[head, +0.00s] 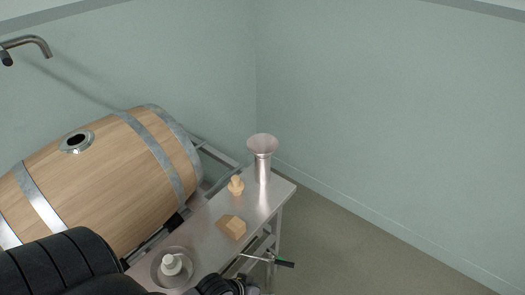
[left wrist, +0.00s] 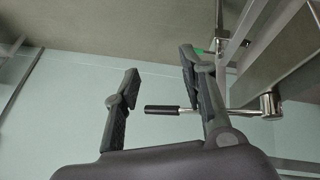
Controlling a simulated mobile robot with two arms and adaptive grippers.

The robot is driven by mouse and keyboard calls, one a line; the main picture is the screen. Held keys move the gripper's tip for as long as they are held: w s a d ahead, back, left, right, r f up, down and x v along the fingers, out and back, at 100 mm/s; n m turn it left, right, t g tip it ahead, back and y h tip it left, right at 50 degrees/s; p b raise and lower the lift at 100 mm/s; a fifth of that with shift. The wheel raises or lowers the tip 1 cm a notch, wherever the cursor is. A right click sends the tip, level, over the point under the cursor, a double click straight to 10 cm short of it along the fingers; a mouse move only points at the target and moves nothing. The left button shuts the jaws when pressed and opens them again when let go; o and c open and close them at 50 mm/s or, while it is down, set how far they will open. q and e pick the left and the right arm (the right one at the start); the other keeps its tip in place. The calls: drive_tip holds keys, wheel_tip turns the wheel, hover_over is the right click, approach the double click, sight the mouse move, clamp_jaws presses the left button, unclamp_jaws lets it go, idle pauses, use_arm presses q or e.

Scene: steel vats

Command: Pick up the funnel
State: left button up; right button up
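The funnel (head: 262,152) is a shiny metal piece with a wide flared mouth and a straight lower body. It stands upright near the far end of a narrow steel table (head: 205,232) in the head view. My left gripper (left wrist: 160,61) is open in the left wrist view, with its two dark fingers spread and no object gripped. In the head view my dark left arm comes in from the lower left, well short of the funnel. The funnel does not show in the left wrist view. My right gripper is not in view.
A wooden barrel (head: 105,185) lies left of the table. On the table are a wooden stopper (head: 236,186), a wooden block (head: 232,227) and a metal dish (head: 160,281) holding a pale object (head: 171,265). A black-gripped metal rod (left wrist: 162,110) shows behind the fingers. Floor at right is clear.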

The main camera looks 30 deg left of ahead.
use_arm(q)
drive_tip(key=w+d+r+n+t+h+p, duration=0.1)
drive_tip(key=w+r+n+t+h, duration=0.15)
drive_tip(key=r, duration=0.55)
drive_tip(key=w+d+r+n+t+h, duration=0.15)
drive_tip(key=r+n, duration=0.25)
drive_tip(key=r, duration=0.4)
drive_tip(key=n+t+y, duration=0.5)
drive_tip(key=n+t, duration=0.3)
drive_tip(key=n, duration=1.2)
approach(276, 145)
drive_tip(key=shift+w+d+p, duration=0.15)
drive_tip(key=shift+w+p, duration=0.8)
drive_tip(key=shift+w, duration=1.05)
drive_tip(key=shift+w+d+p, duration=0.2)
drive_tip(key=shift+w+p, duration=0.7)
drive_tip(key=shift+w, duration=1.1)
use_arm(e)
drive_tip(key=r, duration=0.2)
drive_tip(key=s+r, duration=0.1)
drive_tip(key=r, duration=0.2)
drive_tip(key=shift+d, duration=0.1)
use_arm(q)
drive_tip(key=shift+s, duration=0.1)
drive_tip(key=shift+c, duration=0.5)
clamp_jaws()
